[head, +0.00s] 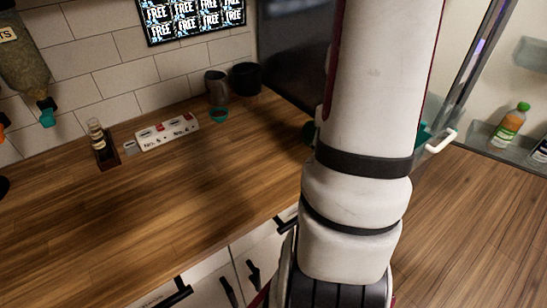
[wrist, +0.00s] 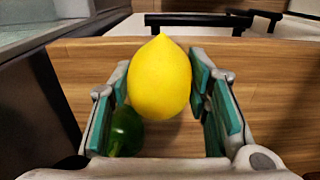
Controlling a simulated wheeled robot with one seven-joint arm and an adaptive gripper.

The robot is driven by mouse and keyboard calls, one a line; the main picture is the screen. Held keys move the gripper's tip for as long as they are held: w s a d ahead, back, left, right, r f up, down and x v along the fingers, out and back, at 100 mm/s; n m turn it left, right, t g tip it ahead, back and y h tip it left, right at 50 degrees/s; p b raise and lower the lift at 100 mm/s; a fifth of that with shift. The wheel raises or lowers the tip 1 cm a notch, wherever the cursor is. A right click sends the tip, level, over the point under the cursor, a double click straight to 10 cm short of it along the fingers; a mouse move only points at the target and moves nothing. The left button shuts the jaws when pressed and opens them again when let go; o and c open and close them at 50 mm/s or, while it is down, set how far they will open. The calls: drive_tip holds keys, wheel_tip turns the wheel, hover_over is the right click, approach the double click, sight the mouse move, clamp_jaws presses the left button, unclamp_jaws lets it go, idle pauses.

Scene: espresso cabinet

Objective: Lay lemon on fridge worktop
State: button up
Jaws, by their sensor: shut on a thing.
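The yellow lemon (wrist: 160,76) is held between the two teal-padded fingers of my gripper (wrist: 166,90) in the wrist view. Its pointed tip faces up in the picture. A wooden worktop (wrist: 270,85) lies behind and below it. I cannot tell whether the lemon touches this surface. A dark green rounded thing (wrist: 126,132) sits at the lower left, partly hidden by the left finger. In the head view my arm hides the gripper and the lemon.
The long wooden counter (head: 150,215) has much free room. At its back stand a small bottle (head: 97,135), a white labelled block (head: 167,132), a grey cup (head: 217,88) and a black pot (head: 246,78). Bottles (head: 510,124) stand on a shelf at right.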

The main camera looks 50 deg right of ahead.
hover_over(271, 159)
drive_tip(key=shift+s+f, duration=0.15)
drive_tip(key=shift+f, duration=2.35)
drive_tip(key=shift+f, duration=0.2)
drive_tip(key=o, duration=1.1)
drive_tip(key=shift+o, duration=0.5)
drive_tip(key=shift+r, duration=0.1)
